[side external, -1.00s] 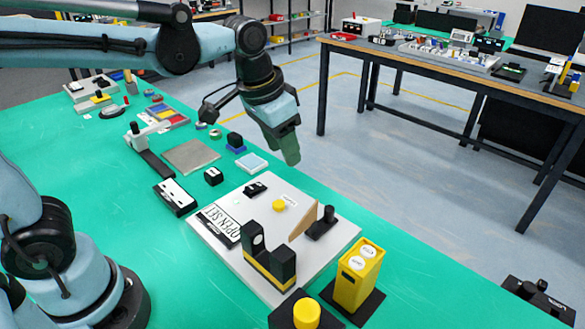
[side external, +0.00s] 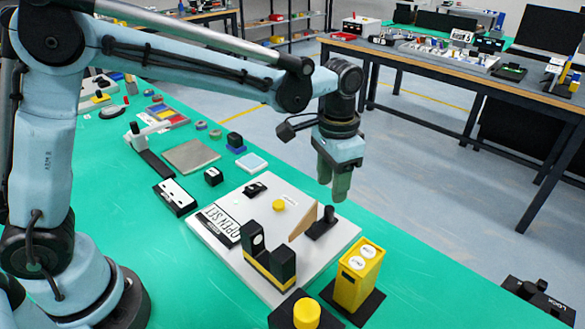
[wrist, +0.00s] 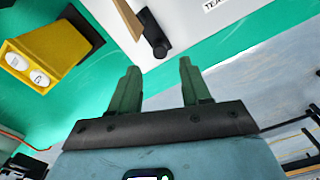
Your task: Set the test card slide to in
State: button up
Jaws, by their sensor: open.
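A tan card (side external: 304,222) stands upright on a white board (side external: 215,257), beside a black knobbed handle (side external: 322,224); this looks like the test card slide. The tan card (wrist: 128,16) and the black handle (wrist: 153,34) also show at the top of the wrist view. A black post block with a yellow stripe (side external: 268,262) stands on the board, to the left of the card. My gripper (side external: 342,194) is above the board's right corner, up and to the right of the handle. Its green fingers (wrist: 157,78) are apart with nothing between them.
A yellow box with two white round labels (side external: 358,275) stands just beyond the board's near right corner. A yellow button (side external: 306,313) is close to it. A small yellow knob (side external: 279,205) and a black switch (side external: 255,188) sit farther back on the board.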

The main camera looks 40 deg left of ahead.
aim_at(329, 208)
notch_tip(329, 208, down, 7)
jog(key=shift+f, duration=0.15)
dwell(0.4)
grip_shut()
